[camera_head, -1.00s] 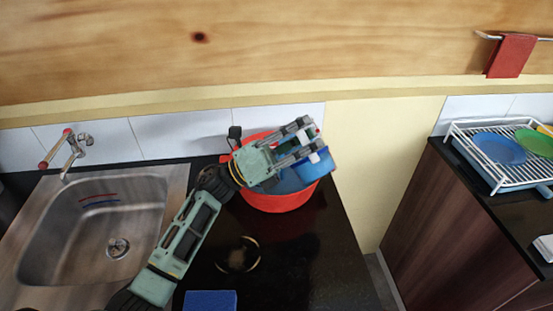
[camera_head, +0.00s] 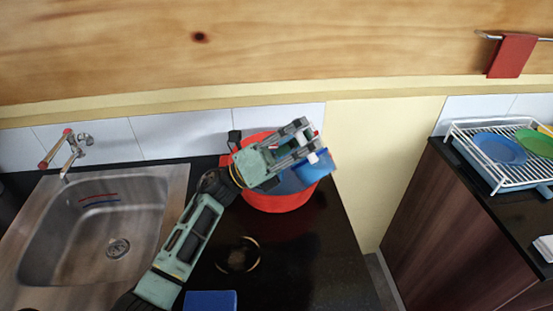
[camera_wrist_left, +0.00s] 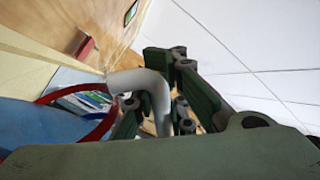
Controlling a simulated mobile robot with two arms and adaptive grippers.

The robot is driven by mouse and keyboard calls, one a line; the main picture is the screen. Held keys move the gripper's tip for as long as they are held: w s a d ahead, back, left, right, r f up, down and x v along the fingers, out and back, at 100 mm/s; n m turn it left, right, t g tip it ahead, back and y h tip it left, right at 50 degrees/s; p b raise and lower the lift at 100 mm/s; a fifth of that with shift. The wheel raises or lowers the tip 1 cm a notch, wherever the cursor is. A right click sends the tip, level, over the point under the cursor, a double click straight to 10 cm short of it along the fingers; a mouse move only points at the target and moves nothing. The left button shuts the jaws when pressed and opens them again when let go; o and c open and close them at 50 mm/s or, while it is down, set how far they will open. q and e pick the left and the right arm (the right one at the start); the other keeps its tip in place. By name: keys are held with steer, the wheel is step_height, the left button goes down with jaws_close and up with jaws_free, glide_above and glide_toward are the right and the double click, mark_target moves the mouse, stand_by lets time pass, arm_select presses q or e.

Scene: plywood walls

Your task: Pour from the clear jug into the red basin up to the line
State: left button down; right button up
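The red basin (camera_head: 277,203) stands on the dark counter beside the wall, with blue visible inside it. My left gripper (camera_head: 309,133) is over the basin. Its fingers are closed around a pale, bent handle (camera_wrist_left: 152,88) in the left wrist view. The clear jug (camera_head: 316,166), showing blue, is tilted beside the fingers at the basin's right side. A large blue surface (camera_wrist_left: 45,125) with a red curved edge lies left of the handle in the wrist view. The line and any falling stream cannot be made out. My right gripper is not in view.
A steel sink (camera_head: 92,235) with a tap (camera_head: 70,155) is on the left. A blue block (camera_head: 210,300) lies at the counter's front. A white dish rack (camera_head: 515,172) with plates stands on the separate right counter, across a gap.

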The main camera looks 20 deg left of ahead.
arm_select(q)
steer(key=shift+w+a+n+t, duration=0.1)
steer(key=shift+a+n+t, duration=0.1)
steer(key=shift+n+t, duration=0.1)
stand_by(0.5)
steer(key=shift+w+a+n+t+p, duration=0.2)
steer(key=shift+a+n+t+p, duration=0.15)
steer(key=shift+n+t, duration=0.2)
stand_by(1.1)
steer(key=shift+d+g, duration=0.1)
steer(key=shift+g, duration=0.15)
